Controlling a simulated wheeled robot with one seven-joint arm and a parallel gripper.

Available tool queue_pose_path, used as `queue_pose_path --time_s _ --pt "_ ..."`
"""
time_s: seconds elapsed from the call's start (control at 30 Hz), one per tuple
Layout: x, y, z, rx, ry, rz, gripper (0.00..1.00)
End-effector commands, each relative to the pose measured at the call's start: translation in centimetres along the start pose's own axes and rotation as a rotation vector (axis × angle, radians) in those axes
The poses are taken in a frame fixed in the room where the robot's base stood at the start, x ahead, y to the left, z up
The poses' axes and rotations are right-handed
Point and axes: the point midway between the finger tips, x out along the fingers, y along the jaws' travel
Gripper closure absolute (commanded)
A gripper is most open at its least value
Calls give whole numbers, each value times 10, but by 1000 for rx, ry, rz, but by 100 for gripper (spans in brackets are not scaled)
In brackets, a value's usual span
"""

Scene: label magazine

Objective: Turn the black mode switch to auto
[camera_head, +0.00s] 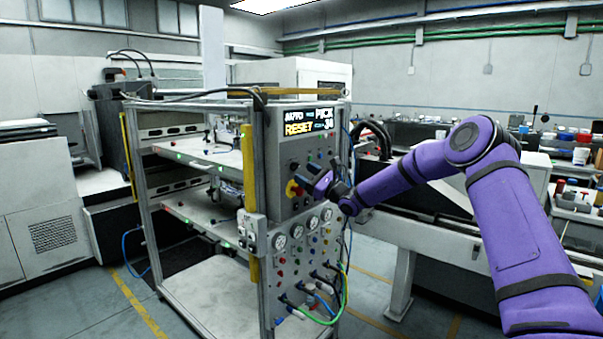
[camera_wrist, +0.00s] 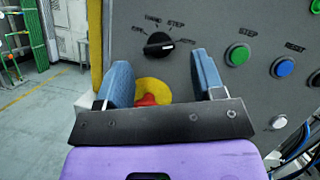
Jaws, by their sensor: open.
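The black mode switch (camera_wrist: 158,44) is a round knob on the grey control panel (camera_wrist: 265,25). It shows in the wrist view, with small labels around its top; HAND and STEP are readable. A white mark on its bar points right, towards a small label that looks like AUTO. My gripper (camera_wrist: 161,57) is open and empty, with its two blue fingers apart. In the picture the switch lies between and just above the fingertips; I cannot tell whether they touch the panel. In the head view my gripper (camera_head: 314,180) is in front of the panel and hides the switch.
A red stop button on a yellow disc (camera_wrist: 152,90) sits below the switch, partly behind my gripper. A green button (camera_wrist: 238,54) and a blue button (camera_wrist: 283,68) are to the right. The panel's display (camera_head: 309,121) shows lit text. Gauges and hoses are below.

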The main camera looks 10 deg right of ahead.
Motion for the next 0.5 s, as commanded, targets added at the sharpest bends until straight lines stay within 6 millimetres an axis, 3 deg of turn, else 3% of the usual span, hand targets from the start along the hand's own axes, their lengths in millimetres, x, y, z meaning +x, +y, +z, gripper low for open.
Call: queue_pose_path --time_s 0.3,0.5 --pt "-60 -1 0 0 3 -1 38" --pt "-80 0 0 0 2 -1 38"
